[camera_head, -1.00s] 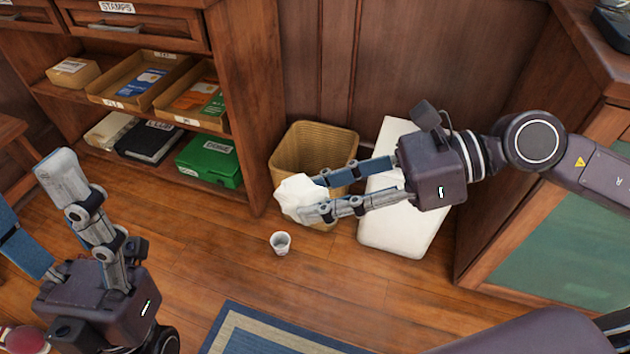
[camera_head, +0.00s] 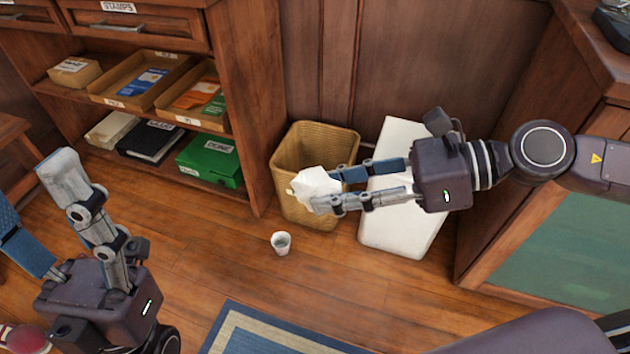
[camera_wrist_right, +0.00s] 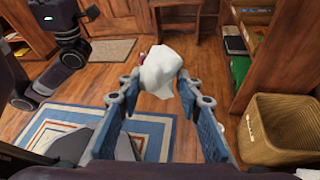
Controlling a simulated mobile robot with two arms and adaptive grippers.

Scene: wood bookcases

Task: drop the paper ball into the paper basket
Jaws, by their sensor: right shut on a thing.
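The paper ball (camera_head: 312,185) is white and crumpled. My right gripper (camera_head: 336,190) is shut on it, and the ball also shows between the fingertips in the right wrist view (camera_wrist_right: 159,70). The paper basket (camera_head: 300,150) is a tan woven bin by the wooden wall. In the head view the ball and fingers overlap the basket's front and part of its opening. In the right wrist view the basket (camera_wrist_right: 272,135) stands apart at the lower right. My left gripper (camera_head: 40,215) is at the lower left with its fingers wide apart and nothing between them.
A white box-like thing (camera_head: 395,228) stands right of the basket, partly behind my right gripper. A small cup (camera_head: 281,243) is on the floor in front. A shelf with trays and a green box (camera_head: 208,160) is at left. A blue-bordered rug (camera_head: 262,335) lies in front.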

